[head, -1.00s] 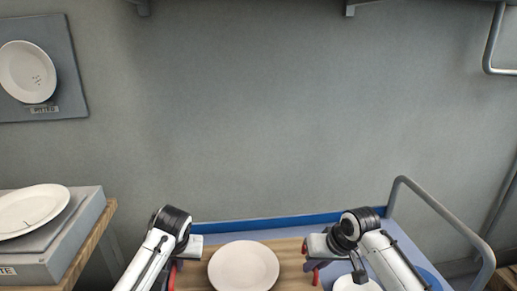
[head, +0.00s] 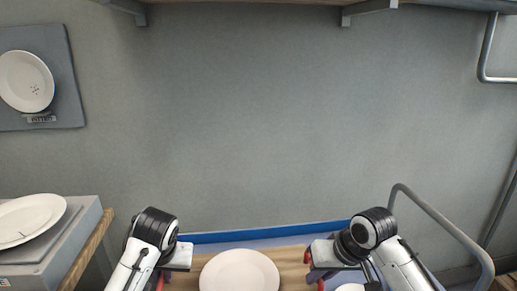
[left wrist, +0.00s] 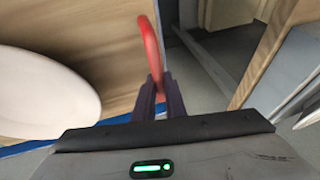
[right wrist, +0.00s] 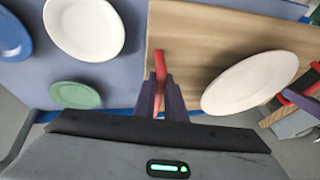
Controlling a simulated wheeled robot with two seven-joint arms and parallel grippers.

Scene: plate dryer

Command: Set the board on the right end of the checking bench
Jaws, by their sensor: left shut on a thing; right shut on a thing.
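The wooden board (head: 290,265) has red handles and carries a white plate (head: 239,272). It is at the bottom centre of the head view, partly cut off. My left gripper (left wrist: 156,92) is shut on the board's left red handle (left wrist: 150,45). My right gripper (right wrist: 162,95) is shut on the right red handle (right wrist: 160,65). The board appears level over a blue-grey surface with a blue edge (head: 270,230). At the left is a wood-topped bench (head: 88,250); I cannot tell whether it is the checking bench.
A grey box (head: 85,222) with a white plate (head: 30,215) on it stands on the left bench. In the right wrist view, white (right wrist: 85,28), green (right wrist: 75,95) and blue (right wrist: 12,38) plates lie beside the board. A metal rail (head: 440,222) curves at the right.

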